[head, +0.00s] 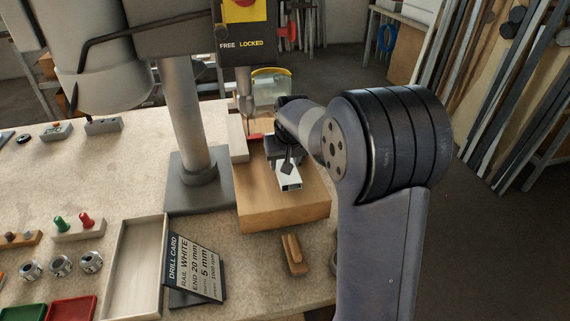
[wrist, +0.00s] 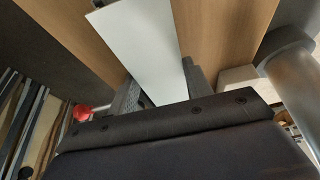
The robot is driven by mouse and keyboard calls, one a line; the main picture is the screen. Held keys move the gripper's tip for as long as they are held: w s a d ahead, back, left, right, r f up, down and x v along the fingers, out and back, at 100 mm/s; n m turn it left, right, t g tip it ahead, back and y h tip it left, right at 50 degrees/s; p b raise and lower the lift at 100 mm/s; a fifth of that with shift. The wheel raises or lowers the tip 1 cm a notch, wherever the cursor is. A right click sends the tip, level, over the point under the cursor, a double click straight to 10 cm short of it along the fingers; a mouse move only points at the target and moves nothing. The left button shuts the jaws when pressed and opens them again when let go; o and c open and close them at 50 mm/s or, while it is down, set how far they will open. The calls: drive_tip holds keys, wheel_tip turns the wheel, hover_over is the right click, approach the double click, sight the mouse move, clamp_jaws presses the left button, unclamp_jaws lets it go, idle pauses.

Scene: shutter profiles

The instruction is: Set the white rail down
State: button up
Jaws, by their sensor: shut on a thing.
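The white rail (head: 289,182) shows its hollow near end over the wooden block (head: 285,212) under the drill. My gripper (head: 287,150) is shut on the rail, and the arm hides part of the jaws. In the wrist view the white rail (wrist: 140,42) runs up and left from between the jaws (wrist: 162,88), above the wood. I cannot tell whether the rail touches the block.
The drill column (head: 188,110) stands left of the block. A pale fence (head: 237,138) lies along the block's left side. A drill card (head: 197,265), an empty tray (head: 137,268) and a wooden piece (head: 293,254) are nearer on the bench. The drill spindle (head: 245,95) hangs close to my gripper.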

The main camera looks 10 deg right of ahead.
drive_tip(key=shift+f, duration=0.85)
drive_tip(key=shift+f, duration=0.15)
drive_tip(key=o, duration=1.1)
drive_tip(key=shift+r, duration=0.35)
drive_tip(key=v, duration=1.1)
drive_tip(key=shift+s+r, duration=0.25)
drive_tip(key=shift+s, duration=0.05)
